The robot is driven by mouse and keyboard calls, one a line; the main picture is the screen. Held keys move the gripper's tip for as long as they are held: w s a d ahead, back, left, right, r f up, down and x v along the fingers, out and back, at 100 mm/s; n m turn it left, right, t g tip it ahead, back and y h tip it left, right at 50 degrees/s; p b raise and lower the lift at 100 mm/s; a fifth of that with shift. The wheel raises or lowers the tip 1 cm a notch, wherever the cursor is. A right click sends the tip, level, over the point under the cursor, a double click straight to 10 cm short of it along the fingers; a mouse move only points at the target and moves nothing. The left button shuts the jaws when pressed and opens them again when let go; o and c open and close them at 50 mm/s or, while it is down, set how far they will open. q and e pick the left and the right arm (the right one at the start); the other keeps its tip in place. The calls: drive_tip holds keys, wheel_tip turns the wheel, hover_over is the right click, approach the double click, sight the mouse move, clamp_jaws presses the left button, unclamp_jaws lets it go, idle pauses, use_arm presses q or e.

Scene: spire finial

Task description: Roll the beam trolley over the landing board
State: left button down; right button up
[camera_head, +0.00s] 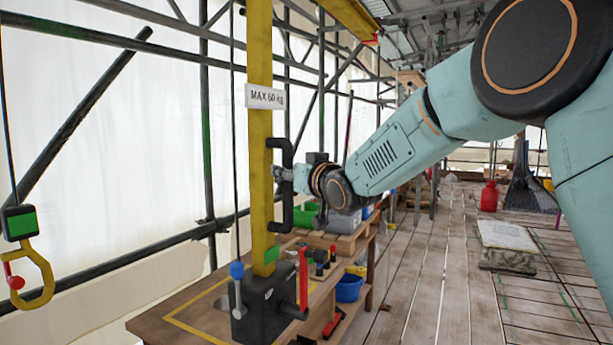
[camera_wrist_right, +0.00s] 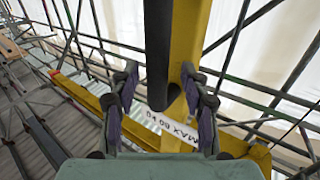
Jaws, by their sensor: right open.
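A yellow post (camera_head: 260,130) carries a white "MAX 60 kg" sign (camera_head: 265,97) and a black bar handle (camera_head: 284,215). My right gripper (camera_head: 280,173) is at this handle, open. In the right wrist view the open fingers (camera_wrist_right: 165,100) have the dark handle (camera_wrist_right: 158,50) between them; I cannot tell if they touch it. A yellow beam (camera_head: 350,18) runs overhead; I cannot make out a trolley on it. A yellow hook (camera_head: 38,283) with a green-faced block hangs at the far left. A board with a yellow outline (camera_head: 160,323) lies at the lower left, probably the landing board. My left gripper is out of view.
Blue bucket (camera_head: 349,288) and wooden shelves stand behind. Scaffold tubes line the left; the plank floor (camera_head: 430,290) is largely open.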

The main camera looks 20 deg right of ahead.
drive_tip(key=s+d, duration=0.1)
drive_tip(key=s, duration=0.8)
drive_tip(key=shift+s, duration=0.35)
drive_tip(key=shift+d, duration=0.1)
drive_tip(key=s+a+f+m+g+b, duration=0.1)
drive_tip(key=s+f+g+b, duration=0.25)
drive_tip(key=f, duration=1.05)
drive_tip(key=s+a+f+m+g+h+b, duration=0.15)
drive_tip(key=s+f, duration=0.25)
drive_tip(key=f, duration=1)
drive_tip(key=s+a+f+g+b, duration=0.1)
drive_tip(key=s+f+g+b, duration=0.25)
drive_tip(key=f, duration=1.05)
drive_tip(key=s+f+g+b, duration=0.9)
drive_tip(key=s+f+b, duration=0.1)
drive_tip(key=s+f, duration=2.3)
drive_tip(key=shift+s+a+n+h, duration=0.25)
drive_tip(key=shift+s+n+h, duration=0.05)
drive_tip(key=shift+n+h, duration=0.05)
